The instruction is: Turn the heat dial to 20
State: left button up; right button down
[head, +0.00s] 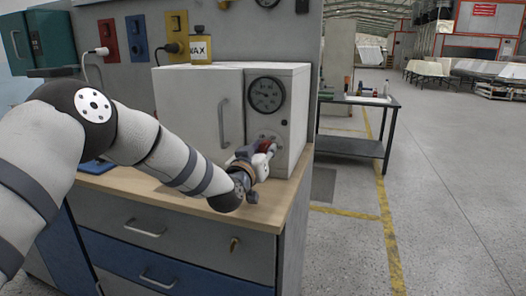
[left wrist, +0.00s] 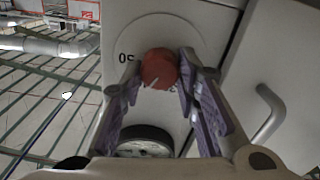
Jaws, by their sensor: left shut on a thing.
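The heat dial is a red round knob (left wrist: 159,68) on the pale front panel of a white oven (head: 215,105). In the left wrist view it sits between the two fingers of my left gripper (left wrist: 160,80), which is shut on it. A small pale mark shows on the knob's lower edge. Printed digits, upside down and likely 50, show beside the knob; other scale numbers are hidden or unclear. In the head view my left gripper (head: 258,157) is at the panel below the gauge and covers most of the knob. My right gripper is not in view.
A round black gauge (head: 266,95) sits above the dial. The oven door handle (head: 222,122) is left of it. The oven stands on a wooden-topped cabinet (head: 200,205) with drawers. A metal table (head: 355,145) and open floor lie to the right.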

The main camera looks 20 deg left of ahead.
pick_arm(q)
jog(key=n, duration=0.3)
jog(key=shift+f, duration=0.1)
jog(key=n, duration=0.8)
jog(key=shift+f+n+b, duration=0.15)
jog(key=shift+n+b, duration=0.15)
jog(key=n, duration=0.3)
jog(key=shift+n+b, duration=0.3)
jog(key=shift+n, duration=0.1)
jog(key=n, duration=0.2)
jog(key=shift+f+n+b, duration=0.1)
jog(key=shift+n+b, duration=0.2)
jog(key=n+b, duration=0.1)
jog(key=n, duration=0.2)
jog(key=shift+r+n+b, duration=0.2)
jog(key=shift+n+b, duration=0.1)
jog(key=shift+n, duration=0.9)
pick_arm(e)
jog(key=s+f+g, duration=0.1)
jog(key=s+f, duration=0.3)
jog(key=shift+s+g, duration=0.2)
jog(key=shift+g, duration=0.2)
pick_arm(q)
jog(key=shift+r, duration=0.1)
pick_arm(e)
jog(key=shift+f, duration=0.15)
